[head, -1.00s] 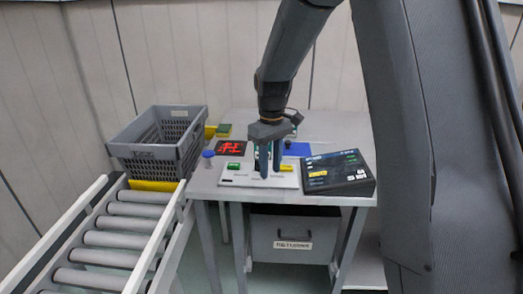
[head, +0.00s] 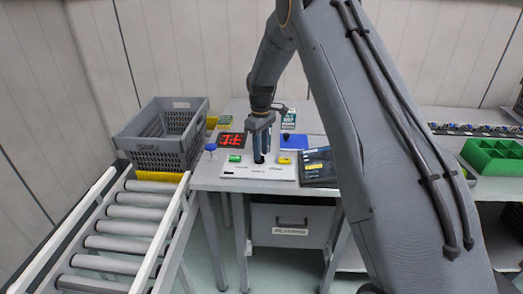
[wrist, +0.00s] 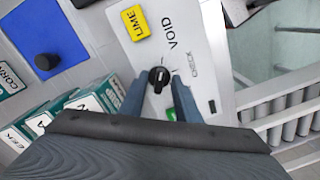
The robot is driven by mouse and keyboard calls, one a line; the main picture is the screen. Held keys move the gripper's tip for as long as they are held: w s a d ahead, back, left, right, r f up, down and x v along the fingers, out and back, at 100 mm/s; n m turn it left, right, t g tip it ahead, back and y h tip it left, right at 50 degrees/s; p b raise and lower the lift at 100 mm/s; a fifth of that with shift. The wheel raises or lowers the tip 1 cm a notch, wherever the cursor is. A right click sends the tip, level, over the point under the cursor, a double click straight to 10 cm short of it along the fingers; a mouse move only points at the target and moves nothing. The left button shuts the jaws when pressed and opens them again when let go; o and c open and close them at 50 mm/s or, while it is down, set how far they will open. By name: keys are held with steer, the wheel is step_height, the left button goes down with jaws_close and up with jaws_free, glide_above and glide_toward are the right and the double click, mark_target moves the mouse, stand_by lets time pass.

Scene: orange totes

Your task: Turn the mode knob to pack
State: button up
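The mode knob (wrist: 158,79) is a small black dial on a white panel (wrist: 200,50), seen in the wrist view. The words VOID and CHECK are printed on the panel; I cannot read a PACK label. The knob has a pale mark, but which label it points to is unclear. My gripper (wrist: 158,84) is open, with one finger on each side of the knob and gaps visible between. I cannot tell its exact height over the panel. In the head view my gripper (head: 260,152) points down at the panel (head: 240,176), and its fingers hide the knob.
A yellow block (head: 284,160) and a green block (head: 234,158) sit on the panel. A blue pad (head: 293,142), red display (head: 231,139) and dark console (head: 318,165) surround it. A grey crate (head: 160,158) and roller conveyor (head: 135,213) stand left. A green tray (head: 495,157) is right.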

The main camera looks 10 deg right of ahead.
steer(key=shift+f, duration=0.55)
jaws_close()
